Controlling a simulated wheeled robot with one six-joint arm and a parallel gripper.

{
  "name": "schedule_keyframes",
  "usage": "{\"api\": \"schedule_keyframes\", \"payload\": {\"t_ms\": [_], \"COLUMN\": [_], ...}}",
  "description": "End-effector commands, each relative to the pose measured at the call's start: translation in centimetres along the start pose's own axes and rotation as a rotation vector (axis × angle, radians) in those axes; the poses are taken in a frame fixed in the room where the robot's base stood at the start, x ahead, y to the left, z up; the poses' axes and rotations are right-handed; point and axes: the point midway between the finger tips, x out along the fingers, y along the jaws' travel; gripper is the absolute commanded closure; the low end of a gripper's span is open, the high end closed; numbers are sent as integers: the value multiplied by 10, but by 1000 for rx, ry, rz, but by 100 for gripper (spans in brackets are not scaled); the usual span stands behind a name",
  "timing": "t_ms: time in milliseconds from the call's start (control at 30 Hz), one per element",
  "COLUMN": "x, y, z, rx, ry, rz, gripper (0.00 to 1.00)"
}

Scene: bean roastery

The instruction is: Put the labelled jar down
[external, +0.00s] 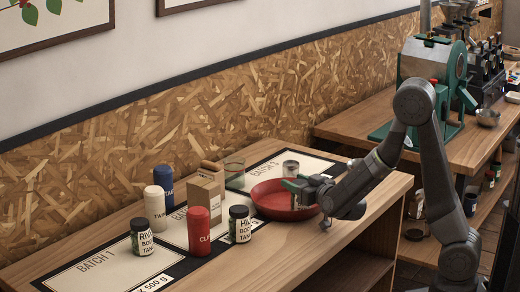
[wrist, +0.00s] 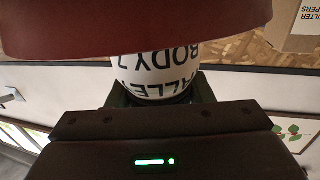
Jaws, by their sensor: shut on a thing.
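My gripper (external: 301,186) is low at the right side of the red bowl (external: 262,203), its fingers over the rim. In the wrist view it is shut on a white-labelled jar (wrist: 155,76), with dark fingers on both sides. The jar's label appears upside down and reads something like "VALLEY BODY". Its upper part in that picture is hidden behind a large dark red shape, probably the bowl (wrist: 150,25).
Two other labelled jars, one at left (external: 142,236) and one mid-table (external: 240,224), stand near a red canister (external: 199,231), a cream canister (external: 155,208), a blue canister (external: 164,181) and a cardboard box (external: 206,196). A glass (external: 234,175) and a tin (external: 290,168) stand behind the bowl.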

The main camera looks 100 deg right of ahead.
Motion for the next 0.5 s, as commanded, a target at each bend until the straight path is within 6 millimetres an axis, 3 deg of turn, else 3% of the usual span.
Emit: {"api": "schedule_keyframes", "payload": {"t_ms": [467, 500], "x": [-1, -2], "y": [1, 1], "z": [17, 18], "rx": [-3, -3], "ry": [-13, -16], "rz": [1, 1], "gripper": [82, 51]}}
